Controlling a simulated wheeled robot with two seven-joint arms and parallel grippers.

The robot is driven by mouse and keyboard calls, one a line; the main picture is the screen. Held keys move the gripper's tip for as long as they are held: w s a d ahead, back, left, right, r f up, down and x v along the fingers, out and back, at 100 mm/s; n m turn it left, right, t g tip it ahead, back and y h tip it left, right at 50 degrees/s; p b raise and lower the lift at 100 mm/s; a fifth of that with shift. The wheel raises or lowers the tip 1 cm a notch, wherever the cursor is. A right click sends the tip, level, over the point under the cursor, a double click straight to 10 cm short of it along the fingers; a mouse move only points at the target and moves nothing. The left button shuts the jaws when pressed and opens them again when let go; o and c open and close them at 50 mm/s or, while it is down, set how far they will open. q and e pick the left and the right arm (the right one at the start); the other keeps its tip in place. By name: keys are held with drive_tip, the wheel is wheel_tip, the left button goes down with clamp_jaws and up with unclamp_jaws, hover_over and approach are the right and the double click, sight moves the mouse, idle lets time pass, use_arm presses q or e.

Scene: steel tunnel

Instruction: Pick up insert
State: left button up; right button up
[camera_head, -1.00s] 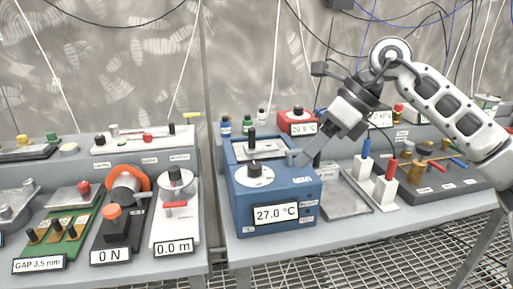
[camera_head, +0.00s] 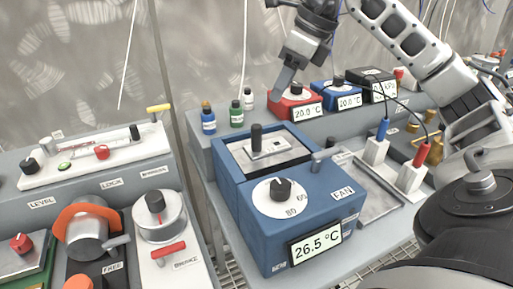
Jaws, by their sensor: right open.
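A blue block heater (camera_head: 300,215) stands on the grey bench, with a white dial, a FAN label and a display reading 26.5 °C. In its open top well sits a light metal plate with holes and an upright black knob, which looks like the insert (camera_head: 272,149). My right gripper (camera_head: 283,88) is in the air at the upper middle. In the picture it is above and slightly right of the insert, apart from it and holding nothing visible. Its fingers are seen nearly edge-on. My left gripper is out of view.
Small bottles (camera_head: 236,114) stand behind the heater. Red (camera_head: 295,104) and blue (camera_head: 336,93) display boxes are at the back. A metal tray (camera_head: 380,190) and white blocks with probes (camera_head: 412,176) lie to the right. A lever panel (camera_head: 95,158) is at the left.

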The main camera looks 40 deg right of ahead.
sight(261, 126)
drive_tip(key=x, duration=0.7)
drive_tip(key=shift+a+f, duration=0.1)
drive_tip(key=shift+f, duration=0.25)
drive_tip(key=shift+a+x, duration=0.15)
drive_tip(key=shift+x, duration=1.25)
drive_tip(key=shift+a+x, duration=0.15)
drive_tip(key=shift+x, duration=1.25)
drive_tip(key=shift+r, duration=0.1)
clamp_jaws()
